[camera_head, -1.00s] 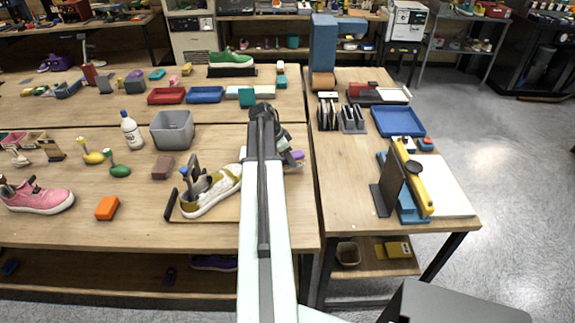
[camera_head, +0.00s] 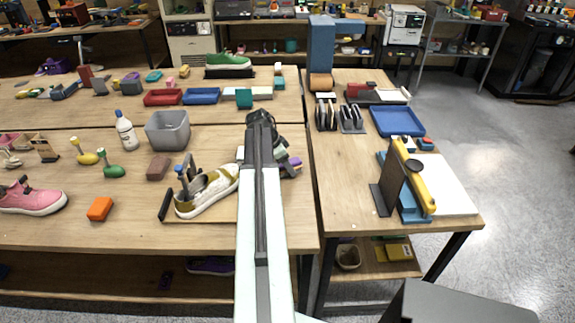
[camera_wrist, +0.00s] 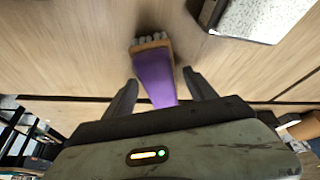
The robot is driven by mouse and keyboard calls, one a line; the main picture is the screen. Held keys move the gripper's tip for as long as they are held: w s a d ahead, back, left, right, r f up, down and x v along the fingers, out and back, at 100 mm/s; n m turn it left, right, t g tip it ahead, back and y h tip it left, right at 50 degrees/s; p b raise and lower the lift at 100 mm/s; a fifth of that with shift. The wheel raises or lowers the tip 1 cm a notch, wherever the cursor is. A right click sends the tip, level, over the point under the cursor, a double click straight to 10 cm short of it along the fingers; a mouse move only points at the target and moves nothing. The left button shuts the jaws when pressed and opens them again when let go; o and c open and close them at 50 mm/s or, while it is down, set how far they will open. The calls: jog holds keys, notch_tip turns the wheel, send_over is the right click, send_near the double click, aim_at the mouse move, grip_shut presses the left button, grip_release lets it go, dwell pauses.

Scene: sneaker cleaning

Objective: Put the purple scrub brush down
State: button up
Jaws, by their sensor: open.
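The purple scrub brush (camera_wrist: 153,77) lies between the spread fingers of my gripper (camera_wrist: 161,92) in the wrist view, with gaps on both sides. Its tan head and pale bristles point away from my gripper, over the wooden tabletop. I cannot tell whether it rests fully on the wood. My arm hides much of this spot. My gripper is open.
A white and tan sneaker (camera_head: 210,191) stands on a wooden board left of my arm. A grey bin (camera_head: 168,131), a brown block (camera_head: 158,167) and an orange block (camera_head: 100,209) lie farther left. A gap separates this table from the right table (camera_head: 350,180).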

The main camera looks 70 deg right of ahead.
jog(key=shift+r+p, duration=0.5)
jog(key=shift+r, duration=0.05)
jog(key=p+v, duration=1)
jog(key=v, duration=0.1)
jog(key=shift+w, duration=0.2)
jog(key=shift+a, duration=0.1)
